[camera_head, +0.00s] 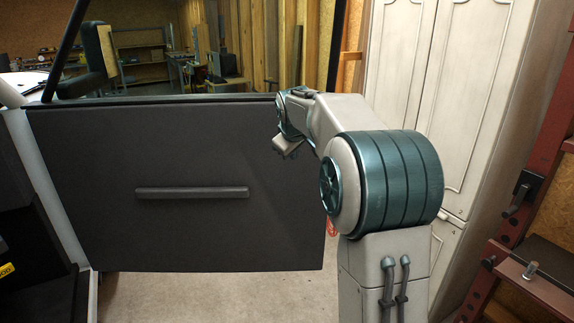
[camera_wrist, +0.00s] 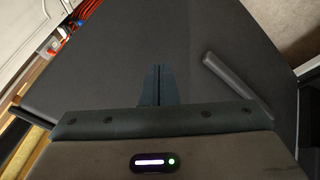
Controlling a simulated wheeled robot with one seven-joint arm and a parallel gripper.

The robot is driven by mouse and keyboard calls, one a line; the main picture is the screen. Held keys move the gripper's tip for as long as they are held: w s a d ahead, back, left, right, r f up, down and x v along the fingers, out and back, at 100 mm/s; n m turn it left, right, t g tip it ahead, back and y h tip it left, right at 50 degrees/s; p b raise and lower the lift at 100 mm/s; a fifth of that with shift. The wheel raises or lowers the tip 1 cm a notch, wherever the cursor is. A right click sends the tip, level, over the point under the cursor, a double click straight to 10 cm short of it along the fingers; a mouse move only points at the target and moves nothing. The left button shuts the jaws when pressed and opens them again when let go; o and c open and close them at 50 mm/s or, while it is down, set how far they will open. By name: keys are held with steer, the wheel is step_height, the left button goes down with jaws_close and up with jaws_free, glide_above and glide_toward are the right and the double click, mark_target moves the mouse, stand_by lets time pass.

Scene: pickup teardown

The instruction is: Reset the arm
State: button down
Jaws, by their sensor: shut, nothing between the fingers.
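My gripper (camera_head: 287,150) hangs at the end of my bent arm, in front of the upper right part of a dark grey vehicle door panel (camera_head: 120,145). In the wrist view my gripper (camera_wrist: 157,72) has its two dark fingers together, with only a thin line between them and nothing held. The door panel (camera_wrist: 130,30) fills most of that view behind the fingers. The door's long dark handle (camera_head: 192,192) is left of and below my gripper in the head view. It also shows right of the fingers in the wrist view (camera_wrist: 237,76). The gripper appears apart from the handle.
White panelled cabinets (camera_head: 412,80) stand right of my arm. A dark red metal rack (camera_head: 530,278) is at the far right. The door's window frame (camera_head: 337,45) rises behind my arm. Bare concrete floor (camera_head: 200,295) shows below the door. Orange coiled items (camera_wrist: 85,10) lie beyond the panel.

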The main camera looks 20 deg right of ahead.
steer(key=s+a+f+m+g+y, duration=0.1)
steer(key=s+a, duration=0.2)
steer(key=s, duration=0.7)
steer(key=s+a+f+m+g, duration=0.1)
steer(key=s+a+m, duration=0.15)
steer(key=s, duration=0.75)
steer(key=s+a+f+m+g, duration=0.1)
steer(key=s+a+f, duration=0.1)
steer(key=s+f, duration=0.3)
steer(key=s+a+f+m+y, duration=0.1)
steer(key=s+f, duration=0.4)
steer(key=s, duration=0.8)
steer(key=shift+s+a+g, duration=0.35)
steer(key=shift+a+g, duration=0.05)
steer(key=shift+a, duration=0.25)
steer(key=shift+a, duration=0.1)
